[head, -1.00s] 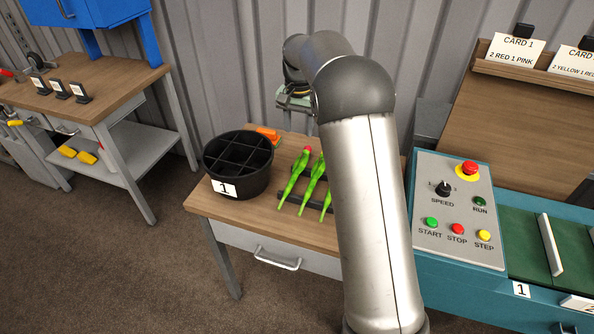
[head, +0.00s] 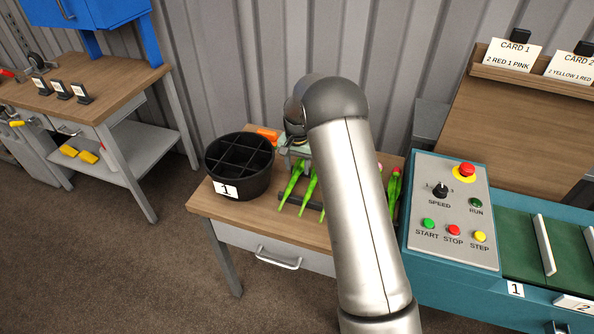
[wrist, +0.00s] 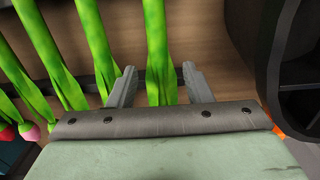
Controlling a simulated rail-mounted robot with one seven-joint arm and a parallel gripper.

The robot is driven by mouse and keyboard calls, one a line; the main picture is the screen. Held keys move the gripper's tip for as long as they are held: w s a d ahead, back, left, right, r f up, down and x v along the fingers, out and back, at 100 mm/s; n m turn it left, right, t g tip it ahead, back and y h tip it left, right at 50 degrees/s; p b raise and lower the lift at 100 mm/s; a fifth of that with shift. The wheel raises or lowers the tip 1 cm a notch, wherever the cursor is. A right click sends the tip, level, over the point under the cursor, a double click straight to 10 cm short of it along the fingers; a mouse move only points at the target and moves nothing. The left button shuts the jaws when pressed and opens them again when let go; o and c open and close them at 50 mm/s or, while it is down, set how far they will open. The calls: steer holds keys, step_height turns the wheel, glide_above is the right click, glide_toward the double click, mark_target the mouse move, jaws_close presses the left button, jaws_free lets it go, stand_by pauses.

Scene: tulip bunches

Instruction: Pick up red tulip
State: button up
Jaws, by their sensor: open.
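Several tulips lie side by side on a black rack on the wooden table. The leftmost tulip (head: 292,182) in the head view has its bloom hidden behind my gripper (head: 293,150). In the wrist view, one green tulip stem (wrist: 157,40) passes between the two fingers of my open gripper (wrist: 159,82), with gaps on both sides. Its bloom is hidden below the gripper body. Another red tulip (head: 395,180) shows right of my arm, near a pink bloom (head: 379,167). A pink bloom (wrist: 29,131) is at the wrist view's left edge.
A black divided bucket (head: 225,160) labelled 1 stands left of the tulips, and its wall shows at the wrist view's right (wrist: 248,35). An orange object (head: 268,134) lies behind it. A control panel (head: 450,240) with buttons stands right of the table.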

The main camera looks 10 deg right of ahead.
steer(key=shift+f, duration=0.35)
jaws_close()
steer(key=shift+r, duration=0.1)
